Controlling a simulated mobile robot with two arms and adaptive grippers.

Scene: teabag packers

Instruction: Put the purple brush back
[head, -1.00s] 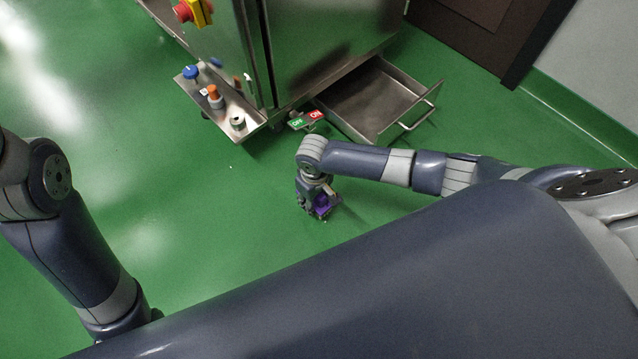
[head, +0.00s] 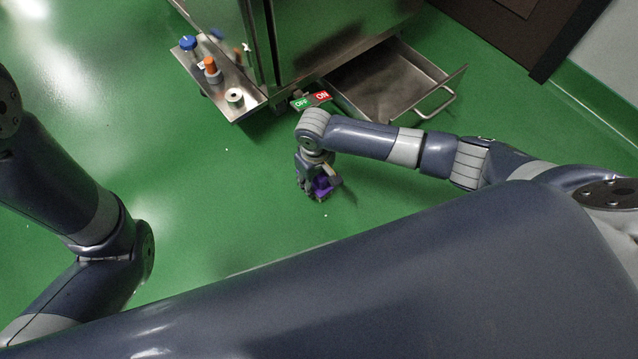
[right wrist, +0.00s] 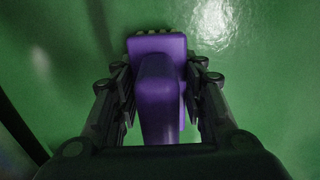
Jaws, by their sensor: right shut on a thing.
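The purple brush (right wrist: 158,75) is in my right gripper, its block and handle filling the middle of the right wrist view, with pale bristle tips along its far edge. It also shows small in the head view (head: 322,185). My right gripper (head: 316,188) is shut on the brush, a finger on each side of it in the right wrist view (right wrist: 160,90). It hangs over the green floor in front of the machine. The brush's height above the floor is hard to tell. My left arm is at the left of the head view; its gripper is not visible.
A steel machine (head: 340,30) stands at the back with an open, empty-looking drawer (head: 385,85). Its side shelf (head: 215,90) holds a blue-topped item (head: 189,43), an orange-topped item (head: 211,67) and a pale ring (head: 234,97). An OFF/ON sign (head: 311,101) sits beside the drawer. Green floor lies clear left of the gripper.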

